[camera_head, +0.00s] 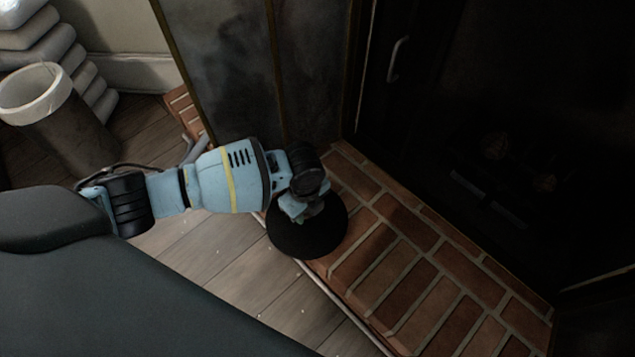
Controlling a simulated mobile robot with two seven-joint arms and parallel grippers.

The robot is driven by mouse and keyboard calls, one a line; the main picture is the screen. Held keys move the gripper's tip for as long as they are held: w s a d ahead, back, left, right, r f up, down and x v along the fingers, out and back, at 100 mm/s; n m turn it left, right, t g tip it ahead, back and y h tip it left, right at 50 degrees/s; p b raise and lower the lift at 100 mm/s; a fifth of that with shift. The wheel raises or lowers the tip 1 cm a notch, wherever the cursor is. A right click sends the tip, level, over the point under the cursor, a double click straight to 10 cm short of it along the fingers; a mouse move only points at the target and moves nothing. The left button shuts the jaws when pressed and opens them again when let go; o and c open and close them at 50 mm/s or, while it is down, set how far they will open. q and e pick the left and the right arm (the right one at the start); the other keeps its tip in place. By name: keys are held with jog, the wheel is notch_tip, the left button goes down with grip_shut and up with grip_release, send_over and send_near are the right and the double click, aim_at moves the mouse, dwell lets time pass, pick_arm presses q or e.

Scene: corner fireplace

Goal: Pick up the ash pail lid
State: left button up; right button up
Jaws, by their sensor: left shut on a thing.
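The ash pail lid (308,240) is a round, dark, nearly black disc at the edge of the brick hearth. My left gripper (306,211) is over the lid from above and is shut on it. The fingers and the part of the lid they hold are mostly hidden by the wrist. I cannot tell whether the lid touches the bricks or is held just above them. My right gripper is not in view.
The brick hearth (415,265) runs along the dark fireplace (500,110), which has a metal handle (398,58). A dark screen panel (225,60) stands behind my left arm. A pot with a white rim (62,95) is at the upper left. Wooden floor (215,255) lies in front.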

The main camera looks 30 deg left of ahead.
aim_at(293, 237)
pick_arm(q)
jog(key=s, duration=0.1)
jog(key=s+p, duration=0.1)
jog(key=s, duration=0.1)
jog(key=s+p, duration=0.1)
jog(key=s, duration=0.1)
jog(key=shift+s+a+r, duration=0.25)
jog(key=shift+r, duration=0.1)
jog(key=shift+s, duration=0.3)
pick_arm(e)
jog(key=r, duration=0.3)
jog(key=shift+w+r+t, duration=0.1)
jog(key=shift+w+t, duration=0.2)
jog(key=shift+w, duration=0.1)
